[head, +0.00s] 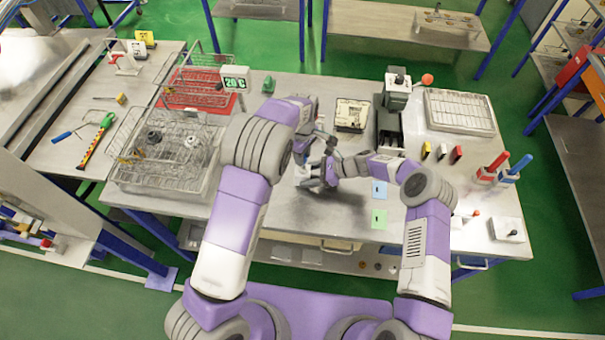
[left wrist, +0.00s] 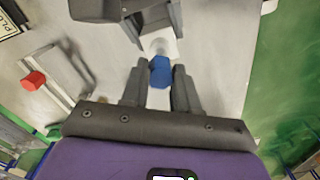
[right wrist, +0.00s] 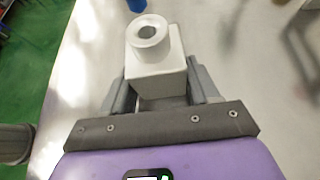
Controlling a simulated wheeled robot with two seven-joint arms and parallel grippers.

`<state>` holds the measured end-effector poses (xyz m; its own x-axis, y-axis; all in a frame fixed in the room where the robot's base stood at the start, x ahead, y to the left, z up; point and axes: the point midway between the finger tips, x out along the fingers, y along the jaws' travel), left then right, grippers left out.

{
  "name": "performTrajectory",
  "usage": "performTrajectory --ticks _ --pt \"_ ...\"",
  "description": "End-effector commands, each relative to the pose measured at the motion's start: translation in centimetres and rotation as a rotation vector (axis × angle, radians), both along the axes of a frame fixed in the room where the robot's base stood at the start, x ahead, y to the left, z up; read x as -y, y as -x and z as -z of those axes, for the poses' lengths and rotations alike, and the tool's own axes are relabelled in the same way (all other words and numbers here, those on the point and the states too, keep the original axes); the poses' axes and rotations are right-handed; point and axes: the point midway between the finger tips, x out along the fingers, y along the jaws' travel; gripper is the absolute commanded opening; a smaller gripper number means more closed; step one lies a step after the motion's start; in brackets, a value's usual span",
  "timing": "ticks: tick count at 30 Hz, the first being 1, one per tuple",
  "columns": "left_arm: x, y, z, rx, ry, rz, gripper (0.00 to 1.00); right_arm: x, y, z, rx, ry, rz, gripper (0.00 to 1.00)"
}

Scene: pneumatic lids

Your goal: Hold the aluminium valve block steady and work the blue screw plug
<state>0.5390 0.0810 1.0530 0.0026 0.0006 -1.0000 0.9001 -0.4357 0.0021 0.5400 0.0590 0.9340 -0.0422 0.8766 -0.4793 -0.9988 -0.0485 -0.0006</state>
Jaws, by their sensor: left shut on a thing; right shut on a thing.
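The aluminium valve block (right wrist: 157,78) is a pale box with a round collar, whose opening shows clear and empty in the right wrist view. My right gripper (right wrist: 162,85) is shut on its sides; it also shows at the top of the left wrist view (left wrist: 150,18). The blue screw plug (left wrist: 160,71) is between the fingertips of my left gripper (left wrist: 159,76), which is shut on it. A pale part of the block (left wrist: 162,47) shows just beyond the plug; I cannot tell whether they touch. In the head view both grippers meet over the bench, with block and plug largely hidden.
A wire basket (head: 165,150) stands at the left of the bench (head: 275,215). A grey press-like device (head: 392,110) and a box (head: 352,115) stand behind the grippers. Red and blue handles (head: 505,168) stand at the right. Blue and green squares lie at the front.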

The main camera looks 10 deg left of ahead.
Motion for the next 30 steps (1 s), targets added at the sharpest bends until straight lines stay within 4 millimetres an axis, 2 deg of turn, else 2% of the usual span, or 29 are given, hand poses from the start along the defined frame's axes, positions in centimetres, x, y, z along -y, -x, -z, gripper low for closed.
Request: performTrajectory --ticks 21,30 --pt "0.0 0.0 -4.5 0.002 0.001 0.0 0.0 0.1 0.0 0.2 0.001 0.004 0.001 0.33" --pt "0.0 0.0 -5.0 0.001 0.0 0.0 0.0 0.1 0.0 0.2 0.0 0.004 0.001 0.33"
